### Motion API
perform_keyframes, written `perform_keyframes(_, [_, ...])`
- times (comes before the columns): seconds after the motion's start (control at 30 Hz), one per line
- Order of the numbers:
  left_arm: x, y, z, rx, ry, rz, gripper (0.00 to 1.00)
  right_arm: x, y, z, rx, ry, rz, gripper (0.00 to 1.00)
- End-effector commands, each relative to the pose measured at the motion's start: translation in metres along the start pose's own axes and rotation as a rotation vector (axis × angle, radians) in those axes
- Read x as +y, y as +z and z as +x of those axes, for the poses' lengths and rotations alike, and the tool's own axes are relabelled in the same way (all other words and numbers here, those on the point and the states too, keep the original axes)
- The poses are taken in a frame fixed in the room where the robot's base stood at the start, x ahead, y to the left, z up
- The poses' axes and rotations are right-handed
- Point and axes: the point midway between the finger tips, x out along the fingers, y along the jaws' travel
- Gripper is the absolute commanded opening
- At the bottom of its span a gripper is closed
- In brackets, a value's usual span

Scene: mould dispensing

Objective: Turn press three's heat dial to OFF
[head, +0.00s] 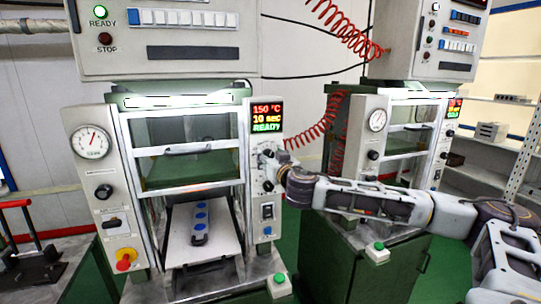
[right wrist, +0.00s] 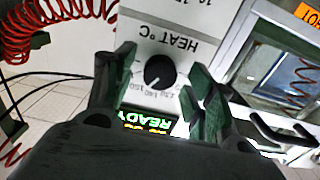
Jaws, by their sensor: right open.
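The black heat dial (right wrist: 160,72) sits on a pale panel marked HEAT °C, upside down in the right wrist view. Its white pointer aims to the lower left there, near the small numbers; I cannot make out an OFF mark. My right gripper (right wrist: 154,82) is open, one finger on each side of the dial; contact is unclear. It also shows in the head view (head: 268,166). The press display (head: 267,117) reads 150 °C, 10 sec, READY. My left gripper is out of view.
A second press (head: 385,140) stands at the right, behind my right arm. A mould with blue spots (head: 199,222) lies on the nearer press's lower tray. Switches (head: 267,211) sit below my gripper on the same panel. A red coiled hose (head: 325,125) hangs between the presses.

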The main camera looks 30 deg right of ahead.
Motion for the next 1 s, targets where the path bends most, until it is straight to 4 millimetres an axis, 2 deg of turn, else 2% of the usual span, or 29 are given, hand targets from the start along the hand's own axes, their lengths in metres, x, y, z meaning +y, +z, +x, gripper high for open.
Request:
perform_keyframes(0.37, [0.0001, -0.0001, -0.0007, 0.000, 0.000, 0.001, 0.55, 0.0001, 0.0007, 0.0031, 0.000, 0.001, 0.000, 0.55])
perform_keyframes(0.73, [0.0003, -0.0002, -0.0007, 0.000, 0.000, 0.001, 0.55, 0.0002, 0.0007, 0.0029, -0.001, 0.001, 0.000, 0.10])
perform_keyframes(1.0, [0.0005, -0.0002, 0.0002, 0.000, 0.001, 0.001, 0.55, 0.0003, 0.0011, 0.0030, -0.001, 0.001, -0.009, 0.08])
